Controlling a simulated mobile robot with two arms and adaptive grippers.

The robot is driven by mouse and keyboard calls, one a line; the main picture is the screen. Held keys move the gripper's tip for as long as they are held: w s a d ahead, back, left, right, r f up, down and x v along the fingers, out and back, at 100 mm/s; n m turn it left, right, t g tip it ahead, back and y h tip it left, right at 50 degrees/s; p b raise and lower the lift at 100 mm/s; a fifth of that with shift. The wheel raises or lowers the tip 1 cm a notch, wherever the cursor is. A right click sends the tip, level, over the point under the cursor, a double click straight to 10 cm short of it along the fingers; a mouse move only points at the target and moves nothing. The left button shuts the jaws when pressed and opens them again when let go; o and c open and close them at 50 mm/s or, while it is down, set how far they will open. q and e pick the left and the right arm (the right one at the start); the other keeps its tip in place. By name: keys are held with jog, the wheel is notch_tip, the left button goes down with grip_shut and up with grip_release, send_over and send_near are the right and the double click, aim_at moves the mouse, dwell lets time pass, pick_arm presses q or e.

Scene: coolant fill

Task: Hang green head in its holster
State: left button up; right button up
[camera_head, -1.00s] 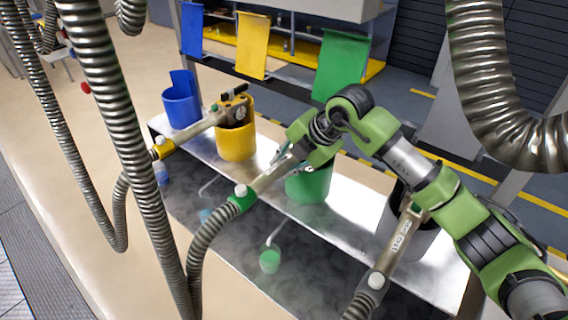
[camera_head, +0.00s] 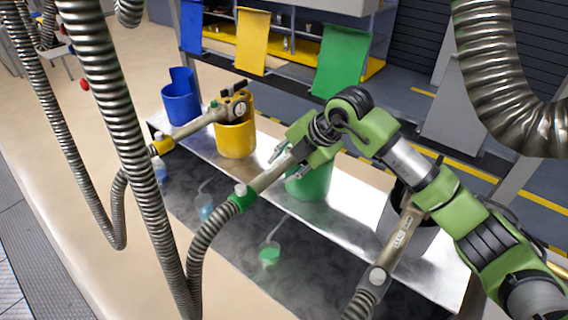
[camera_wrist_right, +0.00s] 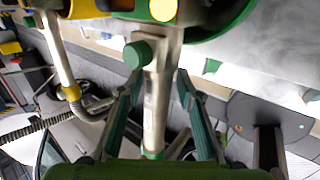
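The green head (camera_head: 268,177) is a beige handle with a green collar and a hose at its lower left end. Its upper end lies at the green holster (camera_head: 312,185), a round green cup on the bench, partly hidden by my gripper. My right gripper (camera_head: 291,160) is open, with its fingers on either side of the handle. In the right wrist view the open gripper (camera_wrist_right: 157,85) has gaps between its fingers and the handle (camera_wrist_right: 155,115). The head's far end is by the green rim (camera_wrist_right: 228,22); how deep it sits is hidden. My left gripper is out of view.
The yellow holster (camera_head: 237,142) holds a yellow-collared head (camera_head: 210,120). The blue holster (camera_head: 181,106) looks empty. A grey holster (camera_head: 408,232) holds another head (camera_head: 396,247) at right. Thick hoses hang at left and upper right. Coloured flaps hang behind the bench.

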jog(key=shift+w, duration=0.1)
jog(key=shift+f, duration=0.2)
jog(key=v, duration=1.2)
jog(key=shift+r, duration=0.2)
jog(key=shift+a, duration=0.1)
